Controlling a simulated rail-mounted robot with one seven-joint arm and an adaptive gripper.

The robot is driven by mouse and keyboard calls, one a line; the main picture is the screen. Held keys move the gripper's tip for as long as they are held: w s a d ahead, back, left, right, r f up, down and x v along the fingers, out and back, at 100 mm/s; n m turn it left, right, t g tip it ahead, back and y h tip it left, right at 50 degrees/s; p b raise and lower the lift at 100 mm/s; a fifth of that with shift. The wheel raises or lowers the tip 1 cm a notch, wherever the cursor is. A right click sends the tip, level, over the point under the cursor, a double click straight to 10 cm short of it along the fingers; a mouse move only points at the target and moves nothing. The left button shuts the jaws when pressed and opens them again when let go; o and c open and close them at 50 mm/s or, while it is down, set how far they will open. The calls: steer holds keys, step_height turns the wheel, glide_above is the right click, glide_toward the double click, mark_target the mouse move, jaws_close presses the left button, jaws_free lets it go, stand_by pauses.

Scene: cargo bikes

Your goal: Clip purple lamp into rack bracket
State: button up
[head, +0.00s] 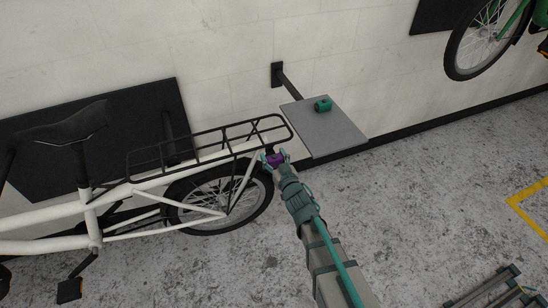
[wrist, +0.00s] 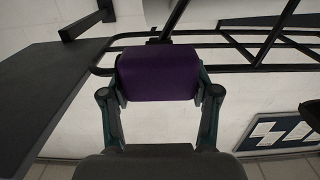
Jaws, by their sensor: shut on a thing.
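The purple lamp (head: 275,159) is held at the rear end of the white cargo bike's black rack (head: 216,146). In the wrist view the purple lamp (wrist: 157,73) sits between both fingers of my gripper (wrist: 160,90), which is shut on it. The lamp looks very close to the rack's end rail (wrist: 250,40); I cannot tell whether they touch. A small dark piece shows just beyond the lamp's top edge, perhaps the rack bracket (wrist: 153,41); the lamp hides most of that spot.
A grey wall shelf (head: 325,127) with a green lamp-like object (head: 323,105) on it stands right of the rack. The bike's rear wheel (head: 222,200) is below the rack. A green bike (head: 490,35) hangs at upper right. The floor to the right is mostly open.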

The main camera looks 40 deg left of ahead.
steer(key=o, duration=1.3)
steer(key=shift+c, duration=0.2)
steer(key=v, duration=0.7)
steer(key=shift+s+d, duration=0.15)
steer(key=shift+d, duration=0.1)
steer(key=shift+d+f, duration=0.1)
steer(key=shift+f, duration=0.2)
steer(key=d+f+m+g+h, duration=0.45)
steer(key=d+f+h, duration=0.95)
steer(key=d+f, duration=1.2)
steer(key=s+d+f+m+g, duration=0.3)
steer(key=s+d+f+g, duration=0.1)
steer(key=s+d, duration=0.9)
steer(key=s+d+f+m+g+h, duration=0.1)
steer(key=s+d+f+m+g, duration=0.3)
steer(key=s+d, duration=0.9)
steer(key=d+f+g, duration=0.1)
steer(key=g, duration=0.2)
steer(key=shift+f, duration=0.25)
